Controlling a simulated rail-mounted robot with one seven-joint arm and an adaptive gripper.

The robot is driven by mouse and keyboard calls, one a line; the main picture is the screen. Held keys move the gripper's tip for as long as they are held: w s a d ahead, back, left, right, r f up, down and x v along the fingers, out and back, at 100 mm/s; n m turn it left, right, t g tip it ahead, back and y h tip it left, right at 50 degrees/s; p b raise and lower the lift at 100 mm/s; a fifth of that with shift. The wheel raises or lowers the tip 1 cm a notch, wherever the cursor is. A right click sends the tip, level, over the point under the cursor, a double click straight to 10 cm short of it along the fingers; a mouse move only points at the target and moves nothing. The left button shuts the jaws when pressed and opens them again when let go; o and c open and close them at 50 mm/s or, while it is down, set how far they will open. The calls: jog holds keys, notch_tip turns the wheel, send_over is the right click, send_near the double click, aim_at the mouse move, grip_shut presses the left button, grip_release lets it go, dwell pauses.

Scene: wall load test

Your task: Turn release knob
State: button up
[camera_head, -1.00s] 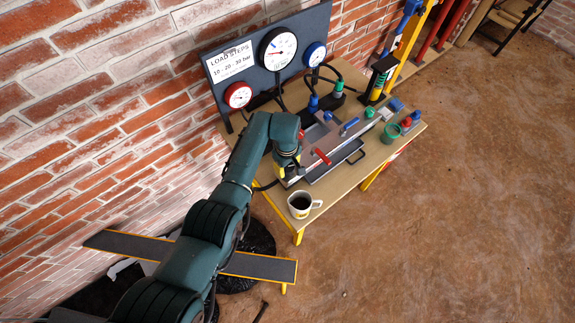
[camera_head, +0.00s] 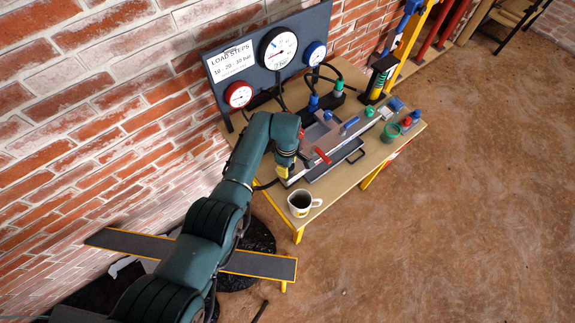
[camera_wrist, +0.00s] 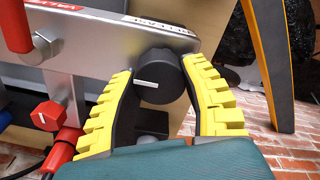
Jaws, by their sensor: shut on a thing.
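The release knob (camera_wrist: 158,78) is black and round with a white pointer line, on the end of a metal plate (camera_wrist: 95,40) in the wrist view. My gripper (camera_wrist: 165,75) has its yellow-padded fingers on both sides of the knob, shut on it. The white line points roughly sideways across the knob. In the head view my gripper (camera_head: 284,170) is at the near left end of the bench unit; my arm hides the knob there.
A white mug (camera_head: 301,204) with dark liquid stands on the bench corner near my gripper. A red lever (camera_head: 322,155) and a blue lever (camera_head: 349,124) stand on the unit. Gauges sit on a panel (camera_head: 262,88) behind. A green cup (camera_head: 390,133) is to the right.

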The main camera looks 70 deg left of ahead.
jog(key=shift+s+f, duration=0.1)
jog(key=o, duration=1.2)
notch_tip(320, 180, up, 12)
jog(key=shift+r, duration=0.1)
